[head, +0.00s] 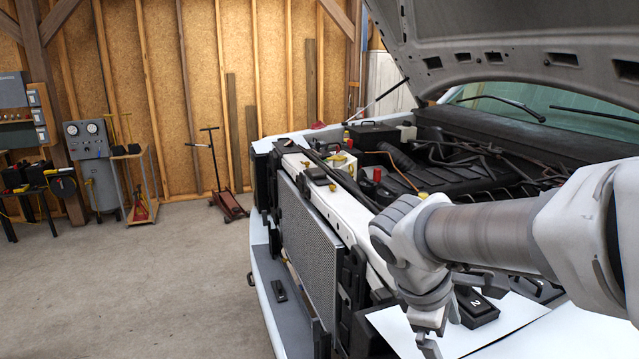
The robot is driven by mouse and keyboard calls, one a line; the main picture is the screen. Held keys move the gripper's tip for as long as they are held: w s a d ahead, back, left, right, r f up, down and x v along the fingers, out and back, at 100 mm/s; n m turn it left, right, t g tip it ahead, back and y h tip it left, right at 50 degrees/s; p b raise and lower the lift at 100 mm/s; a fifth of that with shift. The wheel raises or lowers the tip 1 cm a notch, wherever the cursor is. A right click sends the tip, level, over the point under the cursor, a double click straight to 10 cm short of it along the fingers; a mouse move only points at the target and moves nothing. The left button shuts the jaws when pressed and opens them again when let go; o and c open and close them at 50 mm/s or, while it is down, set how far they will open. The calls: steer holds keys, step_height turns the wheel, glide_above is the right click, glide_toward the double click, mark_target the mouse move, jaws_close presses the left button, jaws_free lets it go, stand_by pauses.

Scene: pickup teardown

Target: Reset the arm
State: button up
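My arm (490,238) reaches in from the right over the front of the open engine bay. My gripper (436,328) points down at the lower edge of the head view, above a white panel (395,330). Its fingers are partly hidden behind the wrist and cut by the view, so I cannot tell how far apart they are. A black block marked "2" (476,306) lies on the panel just right of my gripper. I cannot tell whether the two touch.
The pickup's raised hood (520,50) hangs over the engine bay (440,160). A radiator (312,245) stands at its front, with a small black part (279,291) on the ledge beside it. A red floor jack (228,204) stands farther back. The concrete floor at left is clear.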

steer(key=s+a+r+m+t+y, duration=0.3)
steer(key=s+a+m+t+y, duration=0.1)
steer(key=s+m, duration=0.5)
steer(key=shift+s+a+m+y, duration=0.25)
steer(key=shift+a+m+y, duration=0.25)
steer(key=shift+m, duration=0.9)
